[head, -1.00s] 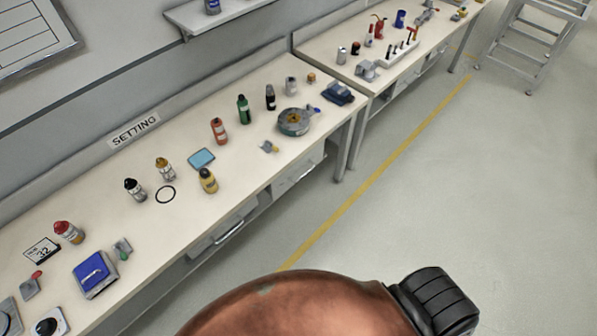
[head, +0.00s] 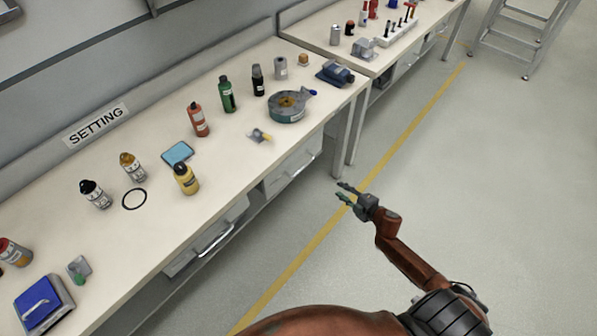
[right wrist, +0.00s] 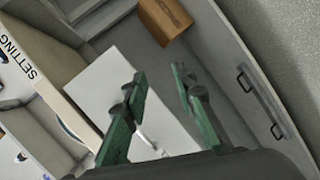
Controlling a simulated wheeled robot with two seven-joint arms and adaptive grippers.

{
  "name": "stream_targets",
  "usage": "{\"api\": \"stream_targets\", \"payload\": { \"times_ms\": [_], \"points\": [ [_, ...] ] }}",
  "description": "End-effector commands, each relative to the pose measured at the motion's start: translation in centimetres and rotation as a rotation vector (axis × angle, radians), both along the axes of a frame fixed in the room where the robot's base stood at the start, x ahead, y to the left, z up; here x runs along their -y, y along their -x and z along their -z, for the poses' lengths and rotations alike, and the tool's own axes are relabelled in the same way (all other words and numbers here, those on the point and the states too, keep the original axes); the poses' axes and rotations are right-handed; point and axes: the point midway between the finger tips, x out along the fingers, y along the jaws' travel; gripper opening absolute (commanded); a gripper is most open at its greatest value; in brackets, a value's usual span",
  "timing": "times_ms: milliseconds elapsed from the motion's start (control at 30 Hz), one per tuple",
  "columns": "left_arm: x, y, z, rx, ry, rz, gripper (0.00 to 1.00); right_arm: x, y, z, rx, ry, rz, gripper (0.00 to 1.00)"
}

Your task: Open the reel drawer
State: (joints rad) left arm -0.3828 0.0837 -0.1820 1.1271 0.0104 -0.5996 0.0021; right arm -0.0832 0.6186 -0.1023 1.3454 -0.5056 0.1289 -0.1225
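Two grey drawers with bar handles hang under the front edge of the white bench (head: 130,235). One drawer (head: 290,170) is below the round grey reel (head: 290,105), and the other (head: 205,240) is further left. No label shows which is the reel drawer. My right gripper (head: 342,191) is over the floor, right of the drawer below the reel and apart from it. It is open and empty. In the right wrist view its two green fingers (right wrist: 158,75) are spread, with a pale panel (right wrist: 105,85) behind them. My left gripper is out of view.
Several bottles, including a yellow one (head: 186,179) and a green one (head: 227,94), stand on the bench. A bench leg (head: 341,140) stands right of the drawers. The floor in front is clear. The right wrist view shows a brown box (right wrist: 165,18).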

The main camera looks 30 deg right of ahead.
Motion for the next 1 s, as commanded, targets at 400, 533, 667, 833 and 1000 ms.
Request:
{"api": "stream_targets", "payload": {
  "times_ms": [400, 533, 667, 833, 1000],
  "points": [
    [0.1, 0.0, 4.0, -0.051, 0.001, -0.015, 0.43, -7.7, -6.8, -9.4, 0.242, 0.289, -0.362, 0.25],
    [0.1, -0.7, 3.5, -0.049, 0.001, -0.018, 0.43, -8.2, -7.7, -9.7, 0.25, 0.295, -0.371, 0.25],
    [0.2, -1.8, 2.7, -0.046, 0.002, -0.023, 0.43, -8.7, -9.4, -9.2, 0.249, 0.295, -0.37, 0.25],
    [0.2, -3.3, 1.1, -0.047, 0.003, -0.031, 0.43, -9.4, -11.8, -8.6, 0.247, 0.294, -0.368, 0.25],
    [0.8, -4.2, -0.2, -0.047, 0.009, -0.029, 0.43, -9.9, -13.3, -8.3, 0.246, 0.293, -0.367, 0.25]
  ]
}}
